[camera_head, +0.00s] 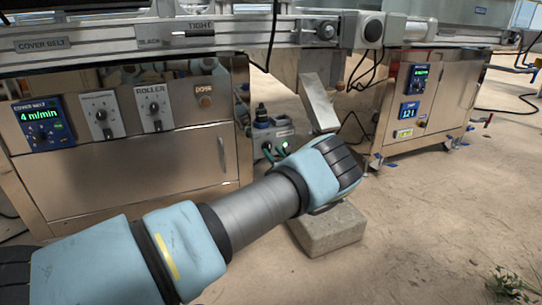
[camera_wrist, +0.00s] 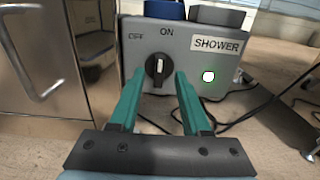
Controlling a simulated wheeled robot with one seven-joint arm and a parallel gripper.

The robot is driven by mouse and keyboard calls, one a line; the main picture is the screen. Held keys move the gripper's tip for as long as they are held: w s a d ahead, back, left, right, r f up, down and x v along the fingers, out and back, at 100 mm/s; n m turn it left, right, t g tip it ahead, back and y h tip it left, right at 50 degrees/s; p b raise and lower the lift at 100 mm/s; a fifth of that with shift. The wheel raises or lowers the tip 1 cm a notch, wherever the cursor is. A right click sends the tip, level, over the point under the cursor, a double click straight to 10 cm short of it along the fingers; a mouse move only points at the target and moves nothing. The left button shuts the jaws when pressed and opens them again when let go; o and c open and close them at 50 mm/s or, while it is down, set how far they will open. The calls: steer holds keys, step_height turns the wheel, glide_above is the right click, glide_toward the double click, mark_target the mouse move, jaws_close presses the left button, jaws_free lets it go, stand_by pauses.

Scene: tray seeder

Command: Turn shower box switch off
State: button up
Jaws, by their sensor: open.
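The shower box (camera_wrist: 225,72) is a grey box with a SHOWER label, seen close up in the wrist view. Its black rotary switch (camera_wrist: 157,71) has a white pointer mark that stands upright, toward ON. The OFF label is at the upper left of the switch. A round light (camera_wrist: 208,76) glows white-green to its right. My gripper (camera_wrist: 159,77) is open, its two teal fingers reaching to either side of the switch; I cannot tell whether they touch it.
A steel cabinet (camera_head: 150,170) with COVER BELT and ROLLER controls stands at left. Another control cabinet (camera_head: 410,105) stands at right. A tilted metal plate (camera_head: 319,103) is near the box. A concrete block (camera_head: 330,230) lies on the floor below my wrist. Black cables (camera_wrist: 265,98) run right of the box.

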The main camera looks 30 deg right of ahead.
mark_target(268, 148)
steer(key=shift+w+d, duration=0.1)
steer(key=shift+w, duration=1)
jaws_close()
